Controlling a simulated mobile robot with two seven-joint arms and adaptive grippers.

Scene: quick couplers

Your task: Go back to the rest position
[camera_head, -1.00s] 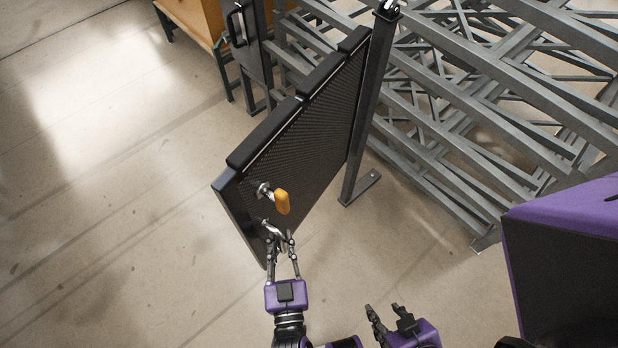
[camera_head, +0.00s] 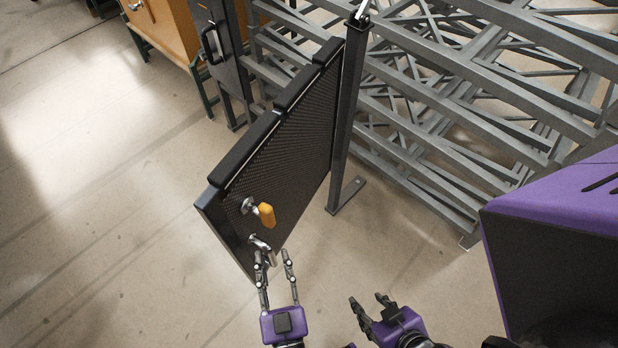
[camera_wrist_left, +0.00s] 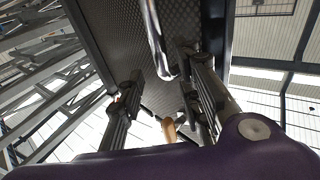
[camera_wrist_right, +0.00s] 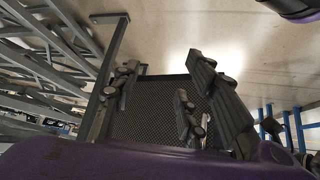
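A metal lever handle (camera_head: 262,246) sits on the dark perforated panel (camera_head: 285,150), below an orange-handled fitting (camera_head: 266,214). My left gripper (camera_head: 274,258) is open just in front of the lever, with its fingertips at the lever's lower end. In the left wrist view the shiny lever (camera_wrist_left: 156,42) reaches down between the spread fingers (camera_wrist_left: 160,92), and no finger is clearly gripping it. The orange handle (camera_wrist_left: 169,131) shows low between them. My right gripper (camera_head: 368,306) is open and empty, to the right of the left one and away from the panel. Its spread fingers also show in the right wrist view (camera_wrist_right: 158,82).
A grey post (camera_head: 345,125) with a foot plate stands at the panel's right edge. Grey metal racks (camera_head: 470,90) fill the back right. A wooden cabinet (camera_head: 170,25) stands at the back left. The floor (camera_head: 100,220) to the left is clear.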

